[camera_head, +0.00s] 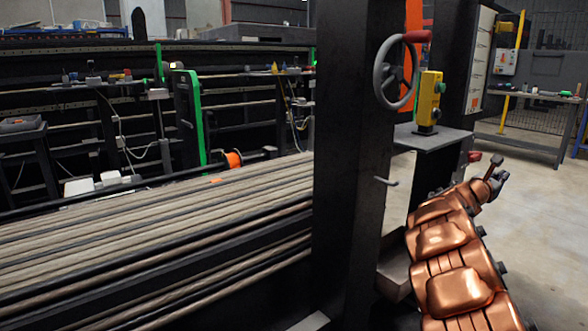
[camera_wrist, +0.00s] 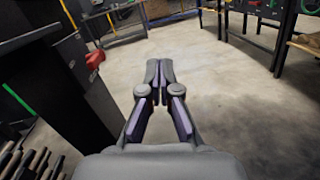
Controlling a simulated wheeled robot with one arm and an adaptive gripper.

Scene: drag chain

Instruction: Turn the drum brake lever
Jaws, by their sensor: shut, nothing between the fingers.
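A red knob-like part (camera_head: 474,157) sticks out from the side of the dark machine frame, below the grey shelf. In the wrist view a red part (camera_wrist: 95,59) shows on the dark machine side, left of my gripper; it looks like the same part, and I cannot tell for certain that it is the brake lever. My gripper (camera_wrist: 160,66) is shut and empty, its fingertips together over the open floor, apart from the red part. In the head view my copper-coloured arm reaches up along the right of the machine, and the gripper is small and unclear at its end.
A grey handwheel (camera_head: 396,72) with a red handle is on the black post (camera_head: 350,150). A yellow button box (camera_head: 429,100) stands on the grey shelf (camera_head: 432,138). A small grey handle (camera_head: 386,181) sticks out below. Clear concrete floor (camera_wrist: 215,75) lies ahead and right.

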